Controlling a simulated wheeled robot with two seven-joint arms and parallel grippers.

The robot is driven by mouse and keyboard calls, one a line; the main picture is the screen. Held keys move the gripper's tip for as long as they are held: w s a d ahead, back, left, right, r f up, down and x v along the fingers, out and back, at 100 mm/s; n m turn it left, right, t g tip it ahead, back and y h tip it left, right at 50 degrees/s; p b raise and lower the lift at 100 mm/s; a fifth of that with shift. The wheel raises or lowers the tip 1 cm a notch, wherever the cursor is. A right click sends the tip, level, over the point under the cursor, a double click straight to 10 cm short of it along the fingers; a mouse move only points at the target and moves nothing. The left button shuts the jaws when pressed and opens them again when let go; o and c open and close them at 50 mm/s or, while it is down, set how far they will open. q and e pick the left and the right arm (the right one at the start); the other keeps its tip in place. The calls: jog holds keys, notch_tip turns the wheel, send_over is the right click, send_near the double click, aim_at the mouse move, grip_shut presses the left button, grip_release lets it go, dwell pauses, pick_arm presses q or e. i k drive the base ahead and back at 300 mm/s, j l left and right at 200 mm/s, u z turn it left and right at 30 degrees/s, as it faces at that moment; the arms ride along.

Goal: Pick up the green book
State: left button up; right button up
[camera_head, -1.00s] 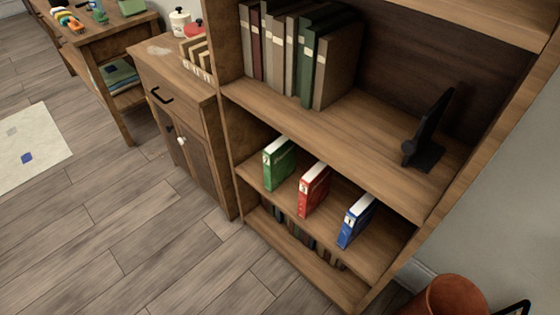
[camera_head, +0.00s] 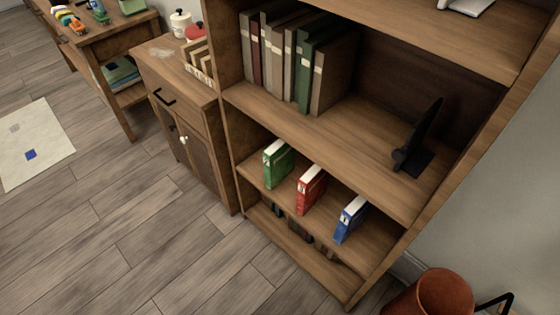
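The green book (camera_head: 278,165) stands upright on a lower shelf of the wooden bookcase (camera_head: 310,128). It is the leftmost of three spaced-out books there. The red book (camera_head: 311,189) stands to its right, and the blue book (camera_head: 349,219) stands further right. The three are apart from each other, with their spines facing the front. Neither of my grippers is in the head view.
A row of books (camera_head: 290,60) and a dark stand (camera_head: 418,145) are on the shelf above. A wooden cabinet (camera_head: 180,100) adjoins the bookcase's left side. A terracotta pot (camera_head: 440,295) stands at lower right. The plank floor (camera_head: 150,230) in front is clear.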

aim_at(279, 159)
jog(key=j+z, duration=0.15)
jog(key=z, duration=0.5)
jog(key=i+j+z, duration=0.1)
jog(key=j+z, duration=0.25)
jog(key=j, duration=0.25)
jog(key=j+z, duration=0.35)
jog(key=j, duration=1.05)
jog(key=j+z, duration=0.15)
jog(key=j, duration=0.75)
jog(key=k+j, duration=0.15)
jog(key=j, duration=0.7)
jog(key=i+z, duration=0.05)
